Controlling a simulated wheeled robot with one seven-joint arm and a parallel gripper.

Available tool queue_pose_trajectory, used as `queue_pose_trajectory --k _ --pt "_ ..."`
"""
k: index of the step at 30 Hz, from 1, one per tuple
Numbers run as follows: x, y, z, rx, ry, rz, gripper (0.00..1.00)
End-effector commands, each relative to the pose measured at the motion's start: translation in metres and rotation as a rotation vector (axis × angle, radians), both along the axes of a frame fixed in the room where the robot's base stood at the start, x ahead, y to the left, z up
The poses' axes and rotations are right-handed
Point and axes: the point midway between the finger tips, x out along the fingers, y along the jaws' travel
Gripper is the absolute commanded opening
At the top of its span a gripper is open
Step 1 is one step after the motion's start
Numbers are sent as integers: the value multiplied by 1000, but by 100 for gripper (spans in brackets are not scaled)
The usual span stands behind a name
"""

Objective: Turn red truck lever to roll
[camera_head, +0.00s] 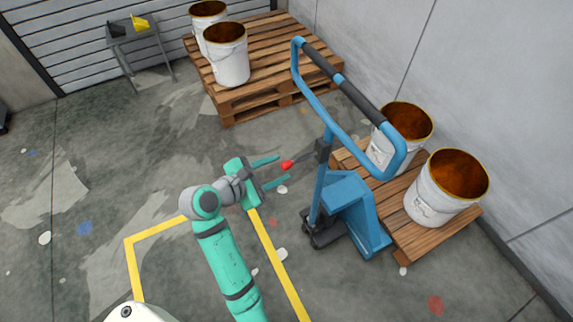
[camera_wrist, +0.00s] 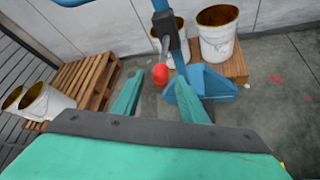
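The red truck lever (camera_head: 287,165) has a red knob at the end of a thin dark rod, which joins the dark bracket on the blue pallet truck (camera_head: 344,197). In the wrist view the red knob (camera_wrist: 160,74) shows ahead of my gripper, between the lines of its two fingers. My gripper (camera_head: 270,171) is green, with two blue-green fingers spread apart. It is open and empty. The fingers also show in the wrist view (camera_wrist: 158,98).
The truck's blue handle loop (camera_head: 345,85) with a black grip rises above the lever. A pallet (camera_head: 445,232) with two paint buckets (camera_head: 447,190) stands behind the truck. Another pallet (camera_head: 262,70) with buckets is at the back. Floor left of my arm is clear.

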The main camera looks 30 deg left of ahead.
Motion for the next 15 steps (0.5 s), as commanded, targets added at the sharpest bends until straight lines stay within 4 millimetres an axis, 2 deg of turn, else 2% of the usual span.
queue_pose_trajectory --k 3,7,15 --pt "-16 6 9 2 -1 4 39" --pt "-28 10 14 1 0 5 39" --pt "-33 11 16 0 1 5 39"
